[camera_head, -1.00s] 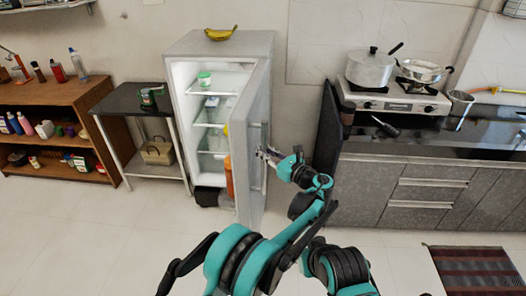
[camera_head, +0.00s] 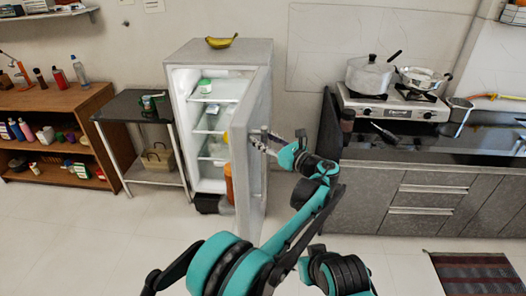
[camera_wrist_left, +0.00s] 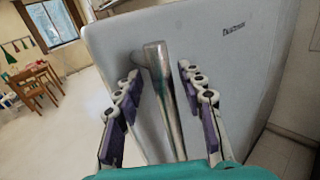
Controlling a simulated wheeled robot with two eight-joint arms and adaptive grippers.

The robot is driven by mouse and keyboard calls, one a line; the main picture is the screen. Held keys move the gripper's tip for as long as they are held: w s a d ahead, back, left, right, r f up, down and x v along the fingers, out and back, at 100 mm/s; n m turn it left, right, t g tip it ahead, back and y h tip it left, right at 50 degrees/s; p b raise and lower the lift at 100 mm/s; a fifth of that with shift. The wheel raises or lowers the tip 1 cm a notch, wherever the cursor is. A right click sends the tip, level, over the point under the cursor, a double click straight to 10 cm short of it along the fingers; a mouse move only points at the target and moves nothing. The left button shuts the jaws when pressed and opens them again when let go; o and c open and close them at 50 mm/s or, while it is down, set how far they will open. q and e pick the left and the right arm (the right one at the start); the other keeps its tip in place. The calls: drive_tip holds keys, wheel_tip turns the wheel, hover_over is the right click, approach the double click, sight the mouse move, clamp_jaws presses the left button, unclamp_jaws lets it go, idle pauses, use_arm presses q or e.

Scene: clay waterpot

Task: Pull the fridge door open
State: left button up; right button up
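The grey fridge (camera_head: 178,125) stands against the back wall with its door (camera_head: 251,185) partly open, so the lit shelves inside show. The door's outer face is turned toward the right. My left gripper (camera_head: 264,139) reaches that face from the right, at the upright handle. In the left wrist view, the metal handle (camera_wrist_left: 163,85) stands between the two spread fingers of my left gripper (camera_wrist_left: 164,98). Gaps show on both sides of the handle, so the fingers are not closed on it. The door's pale front (camera_wrist_left: 235,75) fills much of that view. My right gripper is out of view.
A black side table (camera_head: 125,104) and a wooden shelf (camera_head: 60,97) stand left of the fridge. A counter (camera_head: 410,180) with a stove (camera_head: 395,103) and pots is on the right. A banana (camera_head: 221,42) lies on the fridge top. Open floor (camera_head: 120,240) lies in front.

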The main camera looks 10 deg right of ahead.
use_arm(q)
drive_tip(key=shift+w+r, duration=0.15)
drive_tip(key=shift+r, duration=0.75)
drive_tip(key=shift+s+r, duration=0.2)
drive_tip(key=shift+r, duration=0.05)
drive_tip(key=s+d+p, duration=0.1)
drive_tip(key=d+p, duration=0.1)
drive_tip(key=d, duration=0.7)
drive_tip(key=shift+s+f, duration=0.2)
drive_tip(key=shift+d+p, duration=0.1)
drive_tip(key=shift+p, duration=0.2)
